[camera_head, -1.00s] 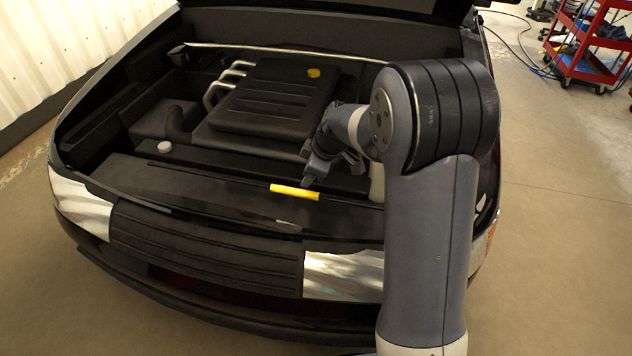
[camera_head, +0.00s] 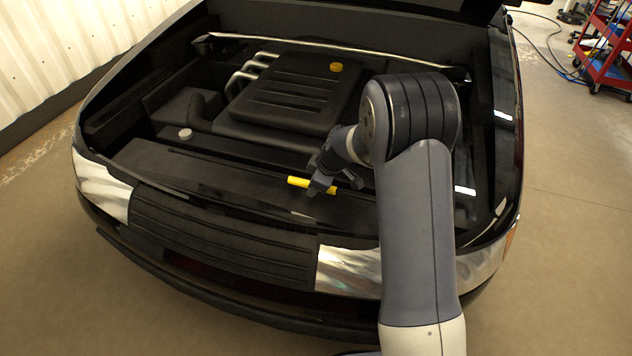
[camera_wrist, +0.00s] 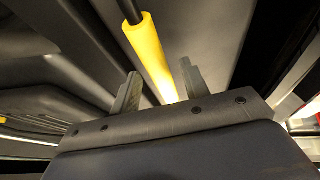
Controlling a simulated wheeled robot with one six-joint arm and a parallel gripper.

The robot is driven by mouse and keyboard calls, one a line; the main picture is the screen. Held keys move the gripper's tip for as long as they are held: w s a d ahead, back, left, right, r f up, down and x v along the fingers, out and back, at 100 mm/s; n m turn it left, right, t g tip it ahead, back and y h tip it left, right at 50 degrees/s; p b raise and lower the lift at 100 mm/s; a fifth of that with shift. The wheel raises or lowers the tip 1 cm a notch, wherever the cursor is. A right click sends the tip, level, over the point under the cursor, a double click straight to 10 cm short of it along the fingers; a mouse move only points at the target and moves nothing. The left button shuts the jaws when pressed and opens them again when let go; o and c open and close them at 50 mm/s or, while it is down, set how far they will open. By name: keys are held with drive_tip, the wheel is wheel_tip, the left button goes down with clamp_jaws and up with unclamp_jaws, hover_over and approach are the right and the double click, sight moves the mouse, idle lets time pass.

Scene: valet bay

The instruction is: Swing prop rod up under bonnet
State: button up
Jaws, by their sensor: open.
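The prop rod lies low across the front of the engine bay. Its yellow grip (camera_head: 298,182) shows in the head view, with its right part behind my gripper (camera_head: 334,180). In the wrist view the yellow grip (camera_wrist: 150,50) runs down between my two open fingers (camera_wrist: 160,73), closer to the right one. A dark length of rod (camera_wrist: 129,10) comes out of its far end. I cannot tell whether a finger touches the grip. Nothing is clamped. The raised bonnet (camera_head: 400,8) shows only as a dark edge at the top.
The engine cover (camera_head: 290,92) with a yellow cap (camera_head: 336,67) sits behind the grip. A silver bar (camera_head: 330,45) crosses the back of the bay. The front panel (camera_head: 215,232) and headlamp (camera_head: 345,268) lie in front. A red cart (camera_head: 605,50) stands far right.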

drive_tip(key=shift+c, duration=0.4)
clamp_jaws()
